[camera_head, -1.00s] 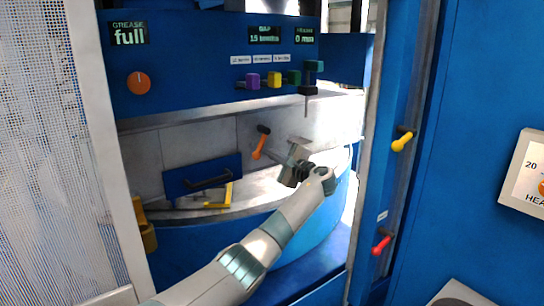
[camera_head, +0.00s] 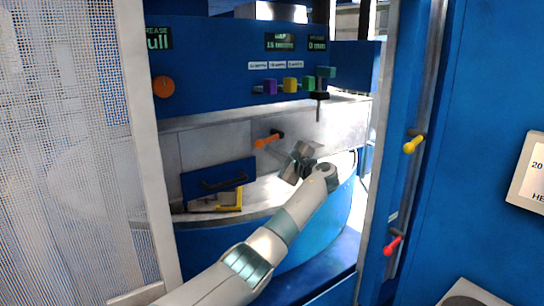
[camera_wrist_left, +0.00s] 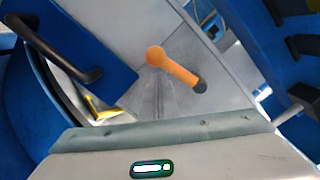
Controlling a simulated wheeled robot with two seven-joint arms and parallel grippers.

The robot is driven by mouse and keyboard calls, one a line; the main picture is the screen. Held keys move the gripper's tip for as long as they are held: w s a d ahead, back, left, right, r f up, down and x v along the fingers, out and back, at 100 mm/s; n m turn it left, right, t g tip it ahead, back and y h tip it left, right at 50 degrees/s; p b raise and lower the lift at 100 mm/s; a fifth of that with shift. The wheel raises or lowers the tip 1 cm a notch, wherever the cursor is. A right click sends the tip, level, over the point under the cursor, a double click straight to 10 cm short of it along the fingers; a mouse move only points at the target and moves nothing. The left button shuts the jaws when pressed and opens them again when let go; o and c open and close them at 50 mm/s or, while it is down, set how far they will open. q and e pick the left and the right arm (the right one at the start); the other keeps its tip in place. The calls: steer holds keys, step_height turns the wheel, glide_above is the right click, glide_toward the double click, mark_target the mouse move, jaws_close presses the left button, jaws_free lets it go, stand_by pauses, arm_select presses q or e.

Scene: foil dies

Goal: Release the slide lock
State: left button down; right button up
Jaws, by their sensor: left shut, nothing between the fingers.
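An orange lever (camera_head: 266,141) with a dark pivot sits on the grey back wall of the press bay. It lies near level, its free end pointing left and slightly down. No label on it shows, so I cannot tell for certain that it is the slide lock. In the left wrist view the lever (camera_wrist_left: 176,69) is just beyond my gripper. My left gripper (camera_head: 294,153) is shut and empty, to the right of and below the lever. I cannot tell whether it touches the lever. My right gripper is not in view.
A blue plate with a black handle (camera_head: 225,182) and a yellow bracket (camera_head: 231,203) stand left. A yellow lever (camera_head: 413,144) and a red lever (camera_head: 393,244) sit on the right post.

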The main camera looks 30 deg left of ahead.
arm_select(q)
steer(key=shift+r, duration=0.25)
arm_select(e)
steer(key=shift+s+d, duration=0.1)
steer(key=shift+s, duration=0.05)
arm_select(q)
steer(key=shift+a, duration=0.1)
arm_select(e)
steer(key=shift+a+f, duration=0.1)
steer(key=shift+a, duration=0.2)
